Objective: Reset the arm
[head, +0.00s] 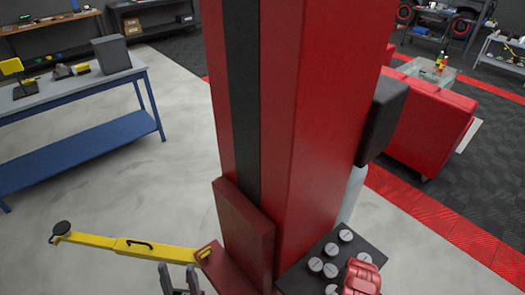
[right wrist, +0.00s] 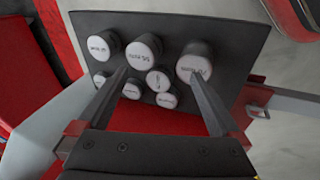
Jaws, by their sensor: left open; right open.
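The yellow arm (head: 150,247) of the red lift column (head: 325,110) reaches out to the left, low over the floor. It has a black handle on top and a round dark pad (head: 61,228) at its far end. Its inner end meets a red bracket (head: 228,272) at the column's foot. My left gripper (head: 178,271) is open and empty, at the bottom edge of the head view, just in front of the yellow arm's inner part. My right gripper (right wrist: 158,72) is open in the right wrist view, its fingers over a black tray with nothing visibly gripped.
The black tray (head: 300,275) beside the column holds several grey-capped cylinders (head: 346,235). A blue workbench (head: 85,142) stands at the left. A red couch (head: 425,125) is at the right behind the column. Pale floor (head: 150,195) between bench and column is clear.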

